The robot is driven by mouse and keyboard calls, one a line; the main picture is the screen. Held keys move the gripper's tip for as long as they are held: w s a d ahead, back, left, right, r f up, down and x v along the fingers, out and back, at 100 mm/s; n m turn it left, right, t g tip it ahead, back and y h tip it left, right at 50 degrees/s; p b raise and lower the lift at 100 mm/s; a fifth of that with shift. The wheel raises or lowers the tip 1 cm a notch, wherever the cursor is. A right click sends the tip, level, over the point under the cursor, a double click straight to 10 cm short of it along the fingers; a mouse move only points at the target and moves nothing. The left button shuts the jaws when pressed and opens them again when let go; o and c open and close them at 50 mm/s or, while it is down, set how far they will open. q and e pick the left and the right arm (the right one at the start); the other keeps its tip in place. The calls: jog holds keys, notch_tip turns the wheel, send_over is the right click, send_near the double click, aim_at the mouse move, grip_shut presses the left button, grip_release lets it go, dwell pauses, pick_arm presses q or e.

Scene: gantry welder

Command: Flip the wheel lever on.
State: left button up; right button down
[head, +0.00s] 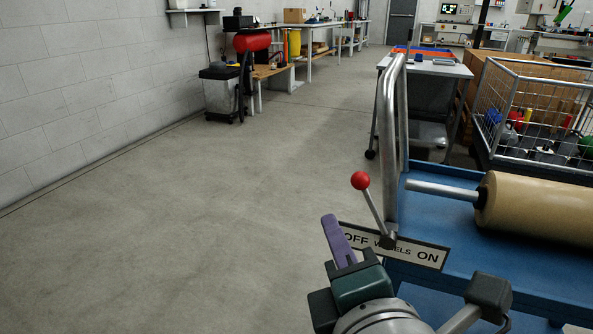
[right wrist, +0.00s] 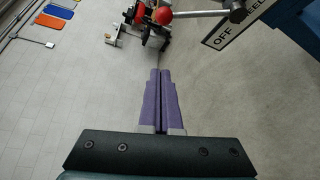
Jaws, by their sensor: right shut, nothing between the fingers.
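The wheel lever (head: 375,210) is a thin metal rod with a red ball knob (head: 360,180). It leans left, toward the OFF end of its white label plate (head: 428,256), which reads OFF, WHEELS, ON. My right gripper (head: 329,220) has purple fingers pressed together, empty, just left of and below the knob in the head view. In the right wrist view the shut fingers (right wrist: 160,72) point up the picture, with the red knob (right wrist: 163,16) beyond their tips and the plate (right wrist: 226,32) to the right. The fingers look apart from the lever. My left gripper is not in view.
A blue cart (head: 430,215) with a bent metal handle (head: 388,120) carries a tan roll (head: 535,220) right of the lever. A wire cage bin (head: 545,115) and a grey table (head: 430,68) stand behind. Open floor (head: 200,220) lies to the left.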

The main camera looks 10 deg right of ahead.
aim_at(371, 206)
jog(key=w+f+b, duration=0.2)
jog(key=w+b, duration=0.1)
jog(key=w, duration=0.7)
jog(key=d, duration=0.1)
jog(key=s+d+r+p, duration=0.1)
jog(key=d, duration=0.1)
jog(key=d+p, duration=0.1)
jog(key=shift+s+d+r, duration=0.15)
jog(key=shift+s+r, duration=0.1)
jog(key=shift+r, duration=0.05)
jog(key=shift+d, duration=0.1)
